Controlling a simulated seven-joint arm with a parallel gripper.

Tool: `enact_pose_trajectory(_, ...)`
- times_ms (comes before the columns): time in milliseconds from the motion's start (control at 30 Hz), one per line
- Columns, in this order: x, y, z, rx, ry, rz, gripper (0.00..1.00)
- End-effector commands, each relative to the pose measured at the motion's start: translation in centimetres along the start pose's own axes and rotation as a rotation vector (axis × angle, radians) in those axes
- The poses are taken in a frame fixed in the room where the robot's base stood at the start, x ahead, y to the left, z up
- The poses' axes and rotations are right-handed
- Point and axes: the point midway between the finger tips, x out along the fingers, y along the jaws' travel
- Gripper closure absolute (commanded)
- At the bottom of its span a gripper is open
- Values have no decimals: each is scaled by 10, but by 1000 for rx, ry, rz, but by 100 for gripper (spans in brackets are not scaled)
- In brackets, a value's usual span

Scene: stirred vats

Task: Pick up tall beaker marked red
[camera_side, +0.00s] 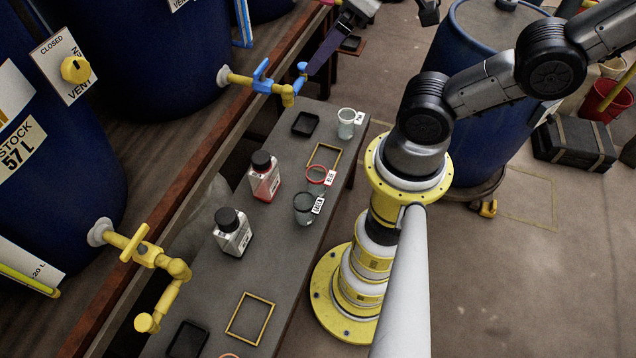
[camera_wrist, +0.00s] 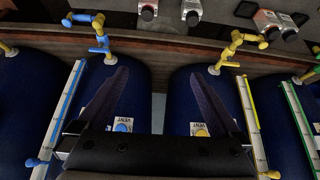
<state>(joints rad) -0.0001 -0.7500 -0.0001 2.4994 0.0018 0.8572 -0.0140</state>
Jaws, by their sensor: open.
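My gripper (camera_side: 370,46) is at the top of the side view, high above and behind the bench. Its dark fingers are spread wide and empty, as the wrist view also shows (camera_wrist: 160,74). A clear beaker (camera_side: 346,125) with a white tag stands near the bench's far right corner. A second glass beaker (camera_side: 304,209) with a white tag stands nearer, by the right edge. Between them is a red ring (camera_side: 316,174) with a white tag; I cannot tell whether it is a beaker's rim or a mark. The tag words are too small to read surely.
Blue vats (camera_side: 150,60) with a blue tap (camera_side: 268,82) and a yellow tap (camera_side: 150,257) line the left. A yellow square outline (camera_side: 250,319) marks the near bench.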

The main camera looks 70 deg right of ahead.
Motion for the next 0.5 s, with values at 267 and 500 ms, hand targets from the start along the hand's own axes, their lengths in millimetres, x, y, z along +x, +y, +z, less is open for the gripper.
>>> enact_pose_trajectory(267,24,3,-80,-10,166,1,0)
enact_pose_trajectory(500,112,30,-120,43,121,40,0)
